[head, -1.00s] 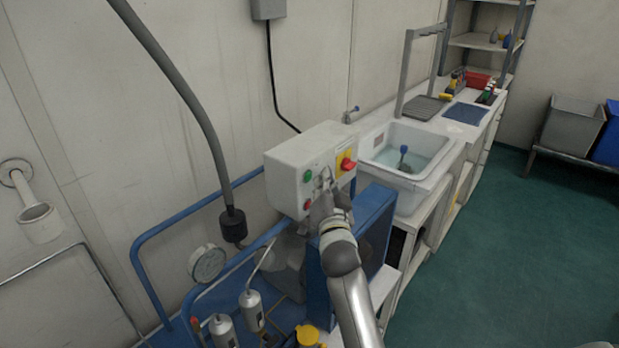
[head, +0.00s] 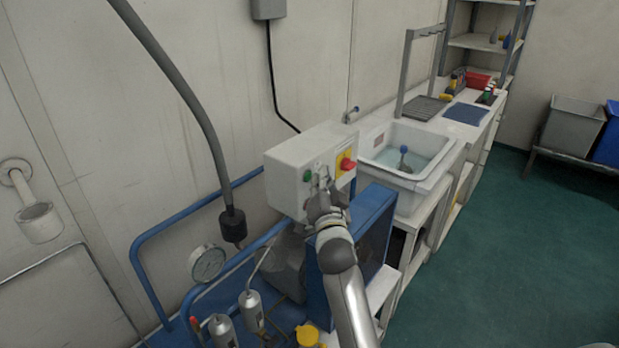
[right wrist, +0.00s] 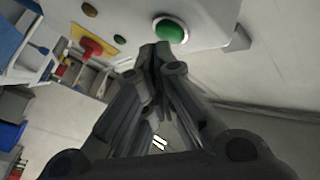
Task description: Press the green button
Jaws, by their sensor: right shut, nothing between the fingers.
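The green button (head: 307,175) is on the front face of the white control box (head: 299,152), near its left edge. It also shows large in the right wrist view (right wrist: 170,31), just beyond the fingertips. My right gripper (head: 322,186) is shut and empty in front of the box. In the right wrist view its fingertips (right wrist: 160,50) are just below and left of the green button, very close; I cannot tell whether they touch it. The gripper hides the lower part of the box face. My left gripper is not in view.
A red knob on a yellow plate (head: 346,164) is on the same box, right of the gripper. A blue-framed unit (head: 372,225) stands below. Blue rails and a gauge (head: 207,262) are at lower left. A sink (head: 410,150) lies beyond.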

